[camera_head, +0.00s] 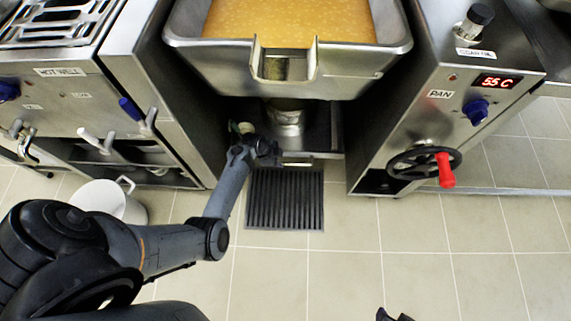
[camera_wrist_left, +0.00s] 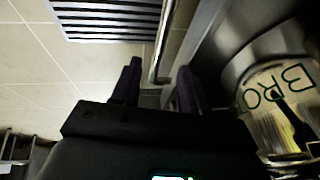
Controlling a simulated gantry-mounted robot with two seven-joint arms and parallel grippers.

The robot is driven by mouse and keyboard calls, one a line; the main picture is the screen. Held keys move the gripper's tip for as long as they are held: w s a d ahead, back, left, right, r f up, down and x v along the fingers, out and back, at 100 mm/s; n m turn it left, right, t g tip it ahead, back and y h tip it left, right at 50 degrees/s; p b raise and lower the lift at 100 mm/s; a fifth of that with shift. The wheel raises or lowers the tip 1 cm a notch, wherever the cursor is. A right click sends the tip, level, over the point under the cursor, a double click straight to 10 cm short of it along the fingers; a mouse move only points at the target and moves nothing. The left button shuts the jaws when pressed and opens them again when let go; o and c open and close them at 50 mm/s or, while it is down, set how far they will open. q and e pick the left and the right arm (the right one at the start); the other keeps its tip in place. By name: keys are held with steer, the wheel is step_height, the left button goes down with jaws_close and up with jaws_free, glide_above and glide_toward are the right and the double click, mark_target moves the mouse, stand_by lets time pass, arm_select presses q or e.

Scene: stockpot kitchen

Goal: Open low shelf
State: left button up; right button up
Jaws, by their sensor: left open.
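The low shelf (camera_head: 322,138) is a steel pull-out under the tilting pan, with a thin handle bar (camera_head: 300,164) along its front edge. My left gripper (camera_head: 268,154) is at the left part of that front edge. In the left wrist view the open left gripper (camera_wrist_left: 160,82) has one dark finger on each side of the metal handle bar (camera_wrist_left: 164,40). I cannot tell whether either finger touches it. A container lettered "BRO" (camera_wrist_left: 285,88) stands on the shelf; the head view shows it as a light pot (camera_head: 286,118). Dark tips of my right gripper (camera_head: 394,316) show at the bottom edge.
The pan (camera_head: 185,38) with orange-brown liquid hangs over the shelf. Steel cabinets flank it, the right one with a red-handled crank wheel (camera_head: 424,162). A black floor grate (camera_head: 285,200) lies in front. A white bucket (camera_head: 108,200) stands left. The tiled floor right is clear.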

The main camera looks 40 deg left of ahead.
mark_target(287, 163)
arm_select(q)
steer(key=b+x, duration=0.4)
steer(key=x, duration=0.2)
steer(key=shift+w+d, duration=0.1)
steer(key=shift+w, duration=0.05)
steer(key=shift+f+b, duration=0.3)
steer(key=shift+w, duration=0.1)
steer(key=shift+c, duration=0.6)
jaws_close()
